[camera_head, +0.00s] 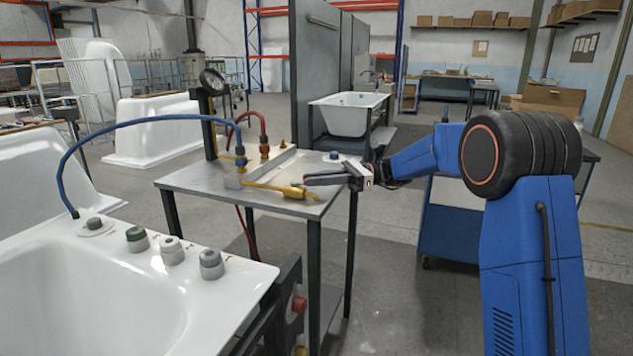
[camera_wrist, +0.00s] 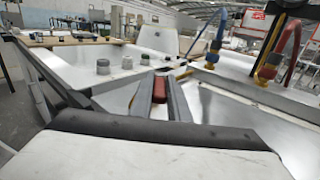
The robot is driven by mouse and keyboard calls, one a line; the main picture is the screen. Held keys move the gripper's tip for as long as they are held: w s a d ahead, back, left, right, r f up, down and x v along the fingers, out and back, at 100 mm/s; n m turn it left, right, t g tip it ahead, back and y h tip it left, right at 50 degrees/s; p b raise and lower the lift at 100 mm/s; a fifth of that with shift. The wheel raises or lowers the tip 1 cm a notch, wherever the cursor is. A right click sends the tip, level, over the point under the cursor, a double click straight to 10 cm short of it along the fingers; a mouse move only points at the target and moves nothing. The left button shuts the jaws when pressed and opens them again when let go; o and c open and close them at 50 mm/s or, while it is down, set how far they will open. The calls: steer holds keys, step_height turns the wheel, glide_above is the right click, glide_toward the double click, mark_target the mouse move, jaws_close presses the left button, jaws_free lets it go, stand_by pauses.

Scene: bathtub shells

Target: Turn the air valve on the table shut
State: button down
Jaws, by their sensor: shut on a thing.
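My gripper (camera_head: 307,182) reaches in from the right, low over the front right part of the metal table (camera_head: 195,178). In the wrist view its two dark fingers (camera_wrist: 160,82) are shut on a red piece (camera_wrist: 159,92), which looks like the air valve's handle. The fingers hide that piece in the head view. A yellow bar-like part (camera_head: 280,190) runs along the table's front beside the fingertips; I cannot tell how it joins the red piece. Brass fittings (camera_head: 240,162) with a blue hose (camera_head: 150,120) and a red hose (camera_head: 258,115) stand further back on the table.
A gauge (camera_head: 212,80) stands on a post behind the table. A white bathtub shell (camera_head: 110,295) with several grey and green knobs is close in front at left. Another tub (camera_head: 347,115) stands behind.

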steer(key=shift+w+g, duration=0.15)
steer(key=shift+g, duration=0.15)
steer(key=c, duration=1.7)
jaws_free()
steer(key=v, duration=1.7)
steer(key=shift+d+r, duration=0.15)
